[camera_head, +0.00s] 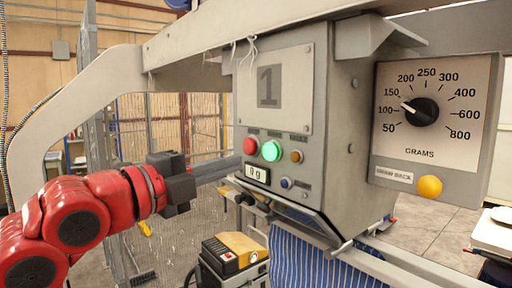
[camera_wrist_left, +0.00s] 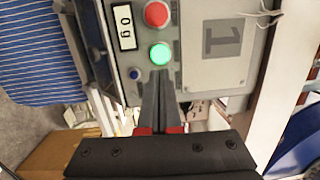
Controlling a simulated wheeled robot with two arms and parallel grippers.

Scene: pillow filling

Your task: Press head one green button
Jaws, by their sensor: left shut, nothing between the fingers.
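The green button (camera_head: 271,151) is lit on the grey panel of head one, which bears a large "1" plate (camera_head: 273,88). It sits between the red button (camera_head: 250,146) and a small orange button (camera_head: 297,156). My left gripper (camera_head: 190,184) is shut and empty, to the left of the panel and apart from it in the head view. In the left wrist view, the shut fingertips (camera_wrist_left: 161,74) point at the green button (camera_wrist_left: 160,54) and appear just below it; contact is not clear. My right gripper is not in view.
A small display (camera_head: 257,173) reads 0 g, with a blue button (camera_head: 286,183) beside it. A grams dial (camera_head: 424,111) with a yellow button (camera_head: 429,187) is at the right. Blue striped fabric (camera_head: 318,262) hangs below the head. A yellow-topped box (camera_head: 234,252) stands lower down.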

